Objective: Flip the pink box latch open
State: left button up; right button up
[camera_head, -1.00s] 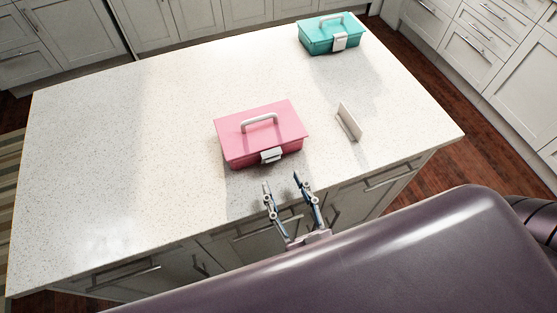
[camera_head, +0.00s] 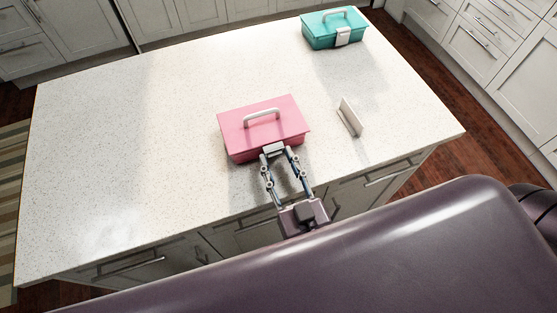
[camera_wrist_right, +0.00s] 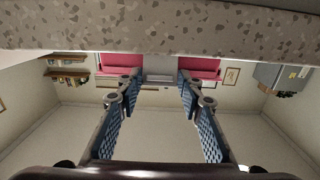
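The pink box (camera_head: 240,127) with a pale handle stands on the counter, lid down. Its white latch (camera_head: 274,149) is at the front edge facing me. The pink box also shows in the right wrist view (camera_wrist_right: 205,65), upside down. My right gripper (camera_head: 277,154) is at the front of the box, its fingertips apart on either side of the latch. In the right wrist view my right gripper (camera_wrist_right: 160,77) shows a finger on each side of the latch (camera_wrist_right: 160,68); I cannot tell whether they touch it. My left gripper is out of view.
The pale counter (camera_head: 130,150) is mostly clear. A teal box (camera_head: 320,35) with a white latch stands at the far right. A small pale upright plate (camera_head: 350,117) stands right of the pink box. Drawers with handles are below the counter's front edge.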

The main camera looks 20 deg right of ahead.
jog(key=shift+c, duration=0.9)
jog(key=shift+s+f+t+b, duration=0.1)
jog(key=shift+f+t+b, duration=0.35)
jog(key=shift+b, duration=0.5)
jog(key=shift+s+f+t+b, duration=0.1)
jog(key=shift+s+t+b, duration=0.1)
jog(key=shift+t+b, duration=0.45)
jog(key=o, duration=0.9)
